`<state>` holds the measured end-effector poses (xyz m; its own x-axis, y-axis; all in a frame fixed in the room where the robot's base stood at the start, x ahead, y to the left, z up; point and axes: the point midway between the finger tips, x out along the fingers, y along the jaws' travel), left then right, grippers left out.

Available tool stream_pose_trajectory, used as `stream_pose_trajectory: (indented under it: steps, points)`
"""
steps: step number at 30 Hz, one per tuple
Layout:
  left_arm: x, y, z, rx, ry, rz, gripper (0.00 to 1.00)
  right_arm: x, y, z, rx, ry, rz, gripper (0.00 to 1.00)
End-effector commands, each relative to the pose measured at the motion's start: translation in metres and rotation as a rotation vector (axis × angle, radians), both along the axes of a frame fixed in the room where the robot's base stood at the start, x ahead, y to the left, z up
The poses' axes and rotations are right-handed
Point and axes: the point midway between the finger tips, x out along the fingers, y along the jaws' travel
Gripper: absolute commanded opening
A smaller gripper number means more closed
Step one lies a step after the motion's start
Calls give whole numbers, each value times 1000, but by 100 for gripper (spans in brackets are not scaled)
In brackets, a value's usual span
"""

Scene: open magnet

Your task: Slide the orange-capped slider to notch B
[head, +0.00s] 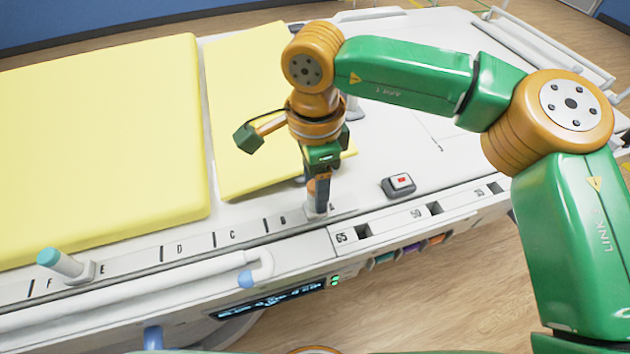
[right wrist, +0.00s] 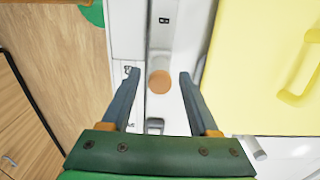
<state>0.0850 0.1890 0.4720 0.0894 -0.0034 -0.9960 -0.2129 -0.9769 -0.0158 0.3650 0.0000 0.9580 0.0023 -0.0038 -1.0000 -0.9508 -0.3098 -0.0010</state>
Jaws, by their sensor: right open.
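The orange-capped slider (right wrist: 160,82) stands on the lettered rail near the A mark. In the head view its post (head: 316,208) shows low, with the cap partly hidden by my gripper. My right gripper (head: 320,192) is open, pointing down over the slider. In the right wrist view the round orange cap lies between the two spread fingertips, with a gap on each side. The notch B label (head: 283,221) is left of the slider along the rail; it also shows beyond the cap in the right wrist view (right wrist: 164,20). My left gripper is not in view.
A teal-capped slider (head: 62,264) stands on the rail between F and E. Yellow pads (head: 100,140) lie on the bed behind the rail. A small box with a red button (head: 398,185) sits right of the gripper. The rail between A and E looks clear.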

Motion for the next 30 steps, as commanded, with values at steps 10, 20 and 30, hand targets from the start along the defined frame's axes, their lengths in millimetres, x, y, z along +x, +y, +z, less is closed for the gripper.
stream_pose_trajectory:
  steps: [10,20,30]
  points:
    - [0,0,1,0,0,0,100,0,0,-6,4,1,-1,48]
    - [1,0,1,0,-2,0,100,0,0,-6,4,1,-2,0]
    - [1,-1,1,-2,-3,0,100,0,1,-6,5,2,-2,0]
